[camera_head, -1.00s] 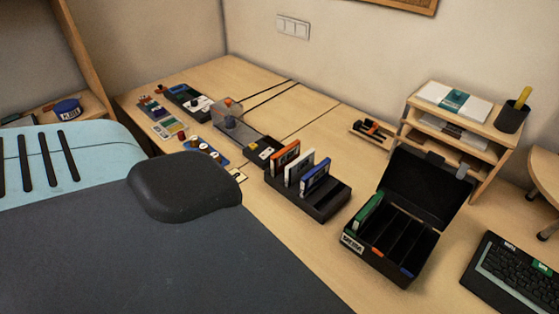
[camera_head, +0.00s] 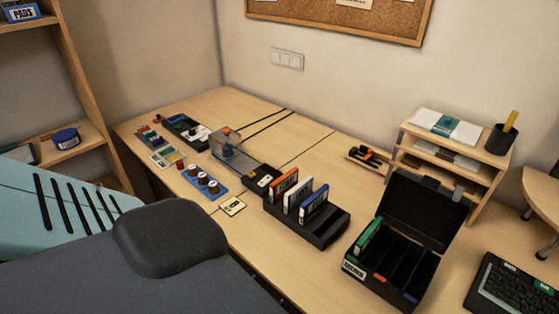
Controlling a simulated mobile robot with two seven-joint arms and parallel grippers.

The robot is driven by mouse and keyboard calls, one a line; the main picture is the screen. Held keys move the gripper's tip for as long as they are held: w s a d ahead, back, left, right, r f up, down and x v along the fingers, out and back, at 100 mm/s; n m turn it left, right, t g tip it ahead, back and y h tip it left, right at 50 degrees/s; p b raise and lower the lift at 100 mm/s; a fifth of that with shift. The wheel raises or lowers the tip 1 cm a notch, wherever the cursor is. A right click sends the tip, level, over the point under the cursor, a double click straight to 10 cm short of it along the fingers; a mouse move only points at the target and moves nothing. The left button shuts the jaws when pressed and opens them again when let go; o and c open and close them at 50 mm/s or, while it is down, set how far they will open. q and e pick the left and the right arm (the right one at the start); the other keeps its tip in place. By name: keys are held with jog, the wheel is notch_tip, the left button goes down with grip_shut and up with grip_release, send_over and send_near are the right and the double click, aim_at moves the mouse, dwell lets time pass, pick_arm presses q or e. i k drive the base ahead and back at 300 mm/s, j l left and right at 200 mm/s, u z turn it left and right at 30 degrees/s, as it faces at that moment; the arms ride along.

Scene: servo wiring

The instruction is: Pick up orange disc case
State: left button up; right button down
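The orange disc case (camera_head: 284,185) stands upright in the left slot of a black rack (camera_head: 308,227) on the desk. A white case (camera_head: 298,194) and a blue case (camera_head: 314,204) stand beside it in the same rack. An open black box (camera_head: 385,270) to the right holds a green case (camera_head: 368,236) at its left, with orange and blue marks on its front edge. Neither of my grippers is in view.
A dark padded chair part (camera_head: 170,245) fills the lower left, in front of the desk (camera_head: 240,110). Small devices and a blue knob board (camera_head: 203,182) lie left of the rack. A wooden shelf unit (camera_head: 455,145) and a keyboard (camera_head: 512,288) are at right.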

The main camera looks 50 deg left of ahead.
aim_at(280, 187)
jog(key=l+u, duration=0.1)
jog(key=u, duration=0.3)
jog(key=l+u, duration=0.1)
jog(key=u, duration=0.3)
jog(key=l+u, duration=0.1)
jog(key=u, duration=0.3)
jog(key=l+u, duration=0.15)
jog(key=u, duration=0.25)
jog(key=i+j+z, duration=0.1)
jog(key=z, duration=0.8)
jog(key=j+z, duration=0.8)
jog(key=k+j+z, duration=0.15)
jog(key=j, duration=0.35)
jog(key=j+z, duration=0.15)
jog(key=j, duration=0.3)
jog(key=k+j, duration=0.1)
jog(key=j, duration=0.25)
jog(key=k+j, duration=0.1)
jog(key=j, duration=0.25)
jog(key=k+j, duration=0.1)
jog(key=j, duration=0.25)
jog(key=z, duration=0.05)
